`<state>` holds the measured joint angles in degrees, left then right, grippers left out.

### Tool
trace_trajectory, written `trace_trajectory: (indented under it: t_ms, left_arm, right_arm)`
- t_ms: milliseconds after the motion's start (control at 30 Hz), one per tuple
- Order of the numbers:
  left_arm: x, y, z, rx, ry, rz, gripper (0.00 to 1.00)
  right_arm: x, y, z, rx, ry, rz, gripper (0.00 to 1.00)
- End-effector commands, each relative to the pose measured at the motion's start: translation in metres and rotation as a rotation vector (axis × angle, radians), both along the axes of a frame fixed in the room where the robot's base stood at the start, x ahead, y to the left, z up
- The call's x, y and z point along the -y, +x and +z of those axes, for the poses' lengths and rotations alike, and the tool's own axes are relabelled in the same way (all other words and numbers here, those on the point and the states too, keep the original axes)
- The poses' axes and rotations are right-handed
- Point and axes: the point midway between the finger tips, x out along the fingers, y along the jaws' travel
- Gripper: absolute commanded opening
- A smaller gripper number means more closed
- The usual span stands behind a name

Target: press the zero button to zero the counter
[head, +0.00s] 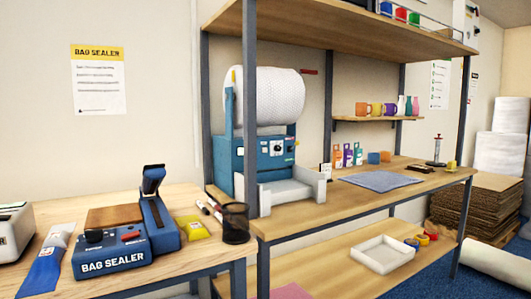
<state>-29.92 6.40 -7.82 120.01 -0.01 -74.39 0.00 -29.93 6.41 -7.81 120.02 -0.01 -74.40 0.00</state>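A blue machine (230,158) stands on the packing bench (310,213), with a large white roll (268,95) mounted above it. Its front panel (266,149) carries a round knob and several small coloured controls. They are too small for me to read, and I cannot tell which is the zero button or where the counter display is. A white tray-like part (283,194) sits at the machine's front. A shelf post partly hides the machine. Neither of my grippers is in view.
A lower table at left holds a blue bag sealer (112,252), a black pen cup (236,223) and a yellow packet (192,228). A grey-blue cloth (381,180) lies on the bench. A white tray (382,254) is on the lower shelf. Blue floor shows at right.

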Motion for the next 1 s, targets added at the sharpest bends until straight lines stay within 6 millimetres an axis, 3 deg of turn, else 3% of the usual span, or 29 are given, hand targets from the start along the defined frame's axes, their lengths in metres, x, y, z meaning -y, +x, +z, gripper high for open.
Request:
trace_trajectory:
  t_ms: [100,467,1000]
  left_arm:
    - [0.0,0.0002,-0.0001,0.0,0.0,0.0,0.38]
    - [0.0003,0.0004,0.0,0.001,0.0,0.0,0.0]
    - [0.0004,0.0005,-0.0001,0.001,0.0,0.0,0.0]
  right_arm:
    - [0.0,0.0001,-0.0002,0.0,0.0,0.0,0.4]
    - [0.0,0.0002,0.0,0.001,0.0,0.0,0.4]
    - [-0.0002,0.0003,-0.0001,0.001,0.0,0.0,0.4]
